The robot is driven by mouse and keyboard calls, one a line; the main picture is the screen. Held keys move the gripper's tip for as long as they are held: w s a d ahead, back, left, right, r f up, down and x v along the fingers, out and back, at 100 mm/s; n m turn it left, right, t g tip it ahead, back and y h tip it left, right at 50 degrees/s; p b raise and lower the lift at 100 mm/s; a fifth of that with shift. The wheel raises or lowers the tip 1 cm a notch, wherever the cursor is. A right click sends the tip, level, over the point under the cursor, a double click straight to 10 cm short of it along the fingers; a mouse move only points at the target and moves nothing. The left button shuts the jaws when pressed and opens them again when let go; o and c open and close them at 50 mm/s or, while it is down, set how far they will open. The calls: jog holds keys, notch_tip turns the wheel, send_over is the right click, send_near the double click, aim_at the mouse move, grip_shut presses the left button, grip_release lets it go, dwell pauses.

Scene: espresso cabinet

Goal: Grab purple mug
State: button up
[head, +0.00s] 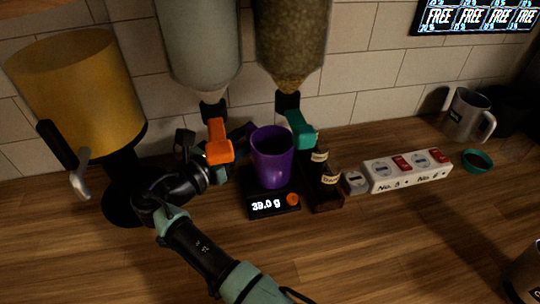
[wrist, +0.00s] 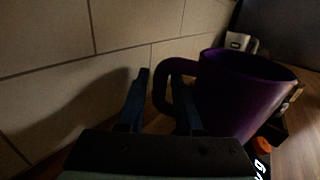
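The purple mug (head: 272,160) stands upright on a small black scale (head: 253,211) with a lit weight readout. In the wrist view the mug (wrist: 245,95) fills the right side, with its handle (wrist: 164,88) toward my gripper. My gripper (wrist: 160,100) is open, one finger on each side of the handle, which shows between them. I cannot tell whether a finger touches it. In the head view my gripper is at the mug's left, partly hidden behind the orange dispenser lever.
Hanging dispensers with an orange lever (head: 218,142) and a teal lever (head: 299,129) are close above. A dark box (head: 322,185) and a white labelled block (head: 407,171) are right.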

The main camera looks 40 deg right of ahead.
jog(key=shift+a, duration=0.1)
grip_shut()
dwell(1.2)
